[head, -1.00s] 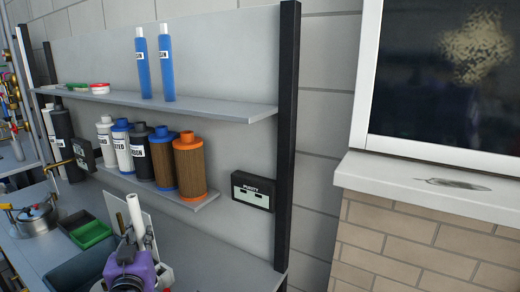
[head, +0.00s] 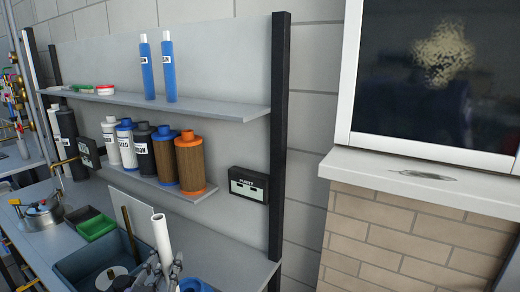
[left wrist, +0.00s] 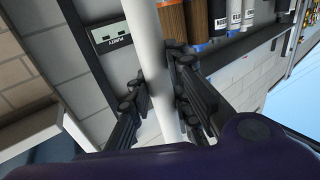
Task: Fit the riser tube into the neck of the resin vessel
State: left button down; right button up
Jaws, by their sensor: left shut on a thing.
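A white riser tube (head: 161,239) stands nearly upright at the lower middle of the head view. My left gripper (head: 152,277) is shut on it, low in the picture. In the left wrist view the tube (left wrist: 147,40) runs between the black fingers of the gripper (left wrist: 160,98), which press on it from both sides. The tube's lower end is hidden in both views. I cannot pick out the resin vessel or its neck for certain. A blue rounded thing (head: 195,286) shows at the bottom edge beside the gripper, mostly cut off. My right gripper is not in view.
A dark basin (head: 75,262) holds a brown rod (head: 129,230) and a pale disc. A green tray (head: 97,227) and a metal pot (head: 40,215) stand left. Canisters (head: 190,160) line the lower shelf; two blue cartridges (head: 147,70) stand above. The bench right of the tube is clear.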

pick_arm(q)
jog(key=s+d+f, duration=0.2)
jog(key=s+f, duration=0.3)
jog(key=s, duration=0.5)
jog(key=shift+d+f+h+p, duration=0.2)
jog(key=shift+h+p, duration=0.1)
jog(key=shift+p, duration=0.1)
